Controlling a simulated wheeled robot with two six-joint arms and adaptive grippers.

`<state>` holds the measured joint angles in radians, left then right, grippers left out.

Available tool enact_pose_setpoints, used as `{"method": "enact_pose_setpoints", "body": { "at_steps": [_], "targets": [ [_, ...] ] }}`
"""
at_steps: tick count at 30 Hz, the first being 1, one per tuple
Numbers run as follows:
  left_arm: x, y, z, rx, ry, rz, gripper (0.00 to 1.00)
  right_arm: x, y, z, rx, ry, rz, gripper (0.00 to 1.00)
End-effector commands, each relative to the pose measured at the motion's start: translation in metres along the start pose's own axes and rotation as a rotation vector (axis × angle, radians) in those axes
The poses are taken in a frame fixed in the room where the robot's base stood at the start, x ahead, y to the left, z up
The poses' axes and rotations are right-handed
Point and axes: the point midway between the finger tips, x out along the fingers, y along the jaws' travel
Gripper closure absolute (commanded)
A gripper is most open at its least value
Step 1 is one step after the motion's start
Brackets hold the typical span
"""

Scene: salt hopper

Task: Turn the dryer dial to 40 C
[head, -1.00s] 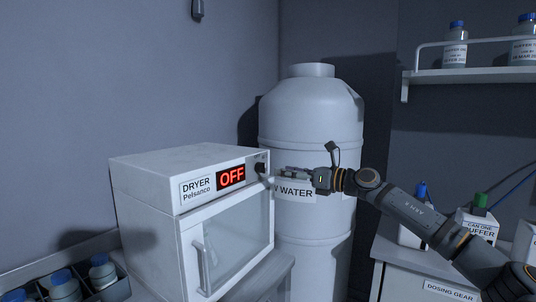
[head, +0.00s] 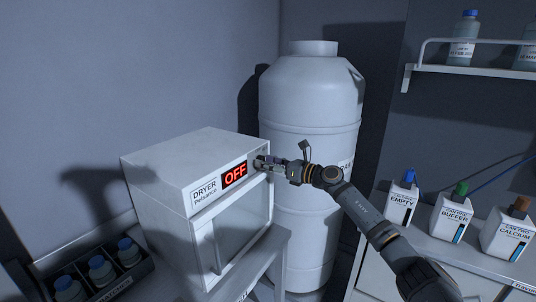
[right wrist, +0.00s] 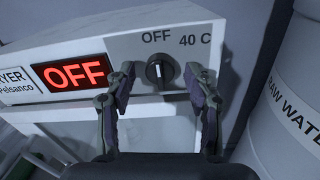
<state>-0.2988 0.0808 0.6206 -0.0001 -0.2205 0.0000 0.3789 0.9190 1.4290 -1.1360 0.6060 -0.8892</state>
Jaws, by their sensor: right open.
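The white dryer (head: 185,165) stands at the left, and its red display (head: 235,174) reads OFF. In the right wrist view the black dial (right wrist: 159,71) sits on the panel, to the right of the display (right wrist: 75,74). Its white mark points up, with the OFF label (right wrist: 156,37) above it and the 40 C label (right wrist: 195,40) up to its right. My right gripper (right wrist: 162,80) is open, with one finger on each side of the dial; contact cannot be told. In the head view my right gripper (head: 264,162) hides the dial. My left gripper is not in view.
A large white raw water tank (head: 310,105) stands right behind the gripper. White cans (head: 452,215) stand on the bench at the right, and a shelf (head: 480,68) holds bottles above. A crate of blue-capped bottles (head: 140,270) is at the lower left.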

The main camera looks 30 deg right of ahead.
Motion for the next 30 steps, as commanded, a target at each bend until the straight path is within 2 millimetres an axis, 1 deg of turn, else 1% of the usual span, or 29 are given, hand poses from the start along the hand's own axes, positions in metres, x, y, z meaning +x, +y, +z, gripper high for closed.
{"method": "enact_pose_setpoints", "body": {
  "at_steps": [8,18,20,26,30],
  "targets": [
    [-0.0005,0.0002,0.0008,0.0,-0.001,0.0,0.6,0.0011,-0.0002,-0.001,0.0,0.001,0.0,0.46],
    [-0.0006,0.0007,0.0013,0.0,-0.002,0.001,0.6,0.001,-0.0002,-0.0007,0.001,0.001,0.0,0.92],
    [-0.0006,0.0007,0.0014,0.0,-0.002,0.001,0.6,0.001,-0.0002,-0.0007,0.001,0.001,0.0,1.0],
    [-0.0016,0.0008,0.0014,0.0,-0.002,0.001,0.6,0.001,-0.0002,-0.0004,0.014,0.0,0.0,1.0],
    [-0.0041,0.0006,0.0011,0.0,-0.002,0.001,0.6,0.001,-0.0003,0.0,0.058,-0.001,0.0,1.0]
  ]
}}
